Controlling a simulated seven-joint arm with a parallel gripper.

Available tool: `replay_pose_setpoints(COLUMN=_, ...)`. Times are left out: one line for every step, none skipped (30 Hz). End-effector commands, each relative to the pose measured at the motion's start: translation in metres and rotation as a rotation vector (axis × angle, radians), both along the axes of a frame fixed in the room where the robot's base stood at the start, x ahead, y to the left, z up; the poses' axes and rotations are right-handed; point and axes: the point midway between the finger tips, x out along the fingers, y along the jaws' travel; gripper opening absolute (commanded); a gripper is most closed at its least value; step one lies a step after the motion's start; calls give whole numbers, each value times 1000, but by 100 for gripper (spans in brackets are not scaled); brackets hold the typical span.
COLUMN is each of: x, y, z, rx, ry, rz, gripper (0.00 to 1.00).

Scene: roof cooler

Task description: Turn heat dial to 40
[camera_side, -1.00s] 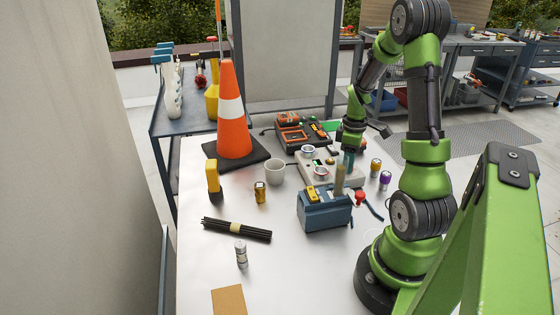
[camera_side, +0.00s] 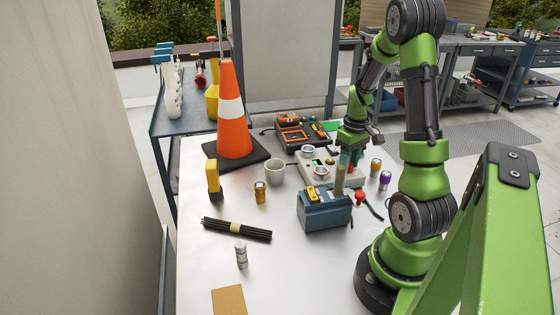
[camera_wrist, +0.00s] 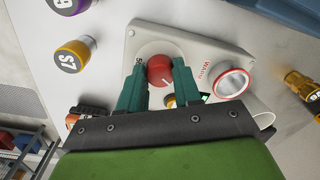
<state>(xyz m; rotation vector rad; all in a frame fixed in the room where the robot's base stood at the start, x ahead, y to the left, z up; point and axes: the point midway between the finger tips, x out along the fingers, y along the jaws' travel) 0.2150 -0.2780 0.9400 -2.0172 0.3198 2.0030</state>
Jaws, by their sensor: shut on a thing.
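A white control box (camera_side: 313,174) stands on the table below my gripper (camera_side: 349,165). In the wrist view the box (camera_wrist: 143,38) carries a round red dial (camera_wrist: 160,72) with a light pointer mark. My gripper's green fingers (camera_wrist: 159,66) stand on either side of this dial and are shut on it. A mark beside the dial is partly hidden, and I cannot read the dial's setting. Red lettering near this part looks like "WARM".
A blue toolbox (camera_side: 325,210) stands in front of the box. Yellow (camera_side: 375,165) and purple (camera_side: 385,180) cans stand to the right. A white mug (camera_side: 275,172) and an orange cone (camera_side: 232,115) are left.

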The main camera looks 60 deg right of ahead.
Motion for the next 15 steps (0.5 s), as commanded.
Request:
replay_pose_setpoints(x=0, y=0, z=1, rx=0, ry=-1, rz=-44, gripper=3)
replay_pose_setpoints(x=1, y=1, z=1, rx=0, ry=-1, rz=-71, gripper=3)
replay_pose_setpoints(x=1, y=1, z=1, rx=0, ry=-2, rz=-110, gripper=3)
replay_pose_setpoints(x=1, y=1, z=1, rx=0, ry=-1, rz=-138, gripper=3)
replay_pose_setpoints(x=0, y=0, z=1, rx=0, ry=-2, rz=-167, gripper=3)
replay_pose_setpoints(x=0, y=0, z=1, rx=0, ry=-2, rz=-205, gripper=3)
replay_pose_setpoints(x=0, y=1, z=1, rx=-1, ry=-1, rz=-233, gripper=3)
replay_pose_setpoints(x=0, y=1, z=1, rx=0, ry=-1, rz=-261, gripper=3)
replay_pose_setpoints(x=0, y=1, z=1, rx=0, ry=-2, rz=-300, gripper=3)
replay_pose_setpoints(x=0, y=1, z=1, rx=0, ry=-2, rz=-329, gripper=3)
replay_pose_setpoints(x=0, y=1, z=1, rx=0, ry=-2, rz=-357, gripper=3)
replay_pose_setpoints(x=0, y=1, z=1, rx=0, ry=-2, rz=-394, gripper=3)
replay_pose_setpoints(x=0, y=1, z=1, rx=0, ry=-1, rz=-422, gripper=3)
replay_pose_setpoints(x=0, y=1, z=1, rx=-1, ry=-2, rz=-451, gripper=3)
replay_pose_setpoints(x=0, y=1, z=1, rx=0, ry=-2, rz=-489, gripper=3)
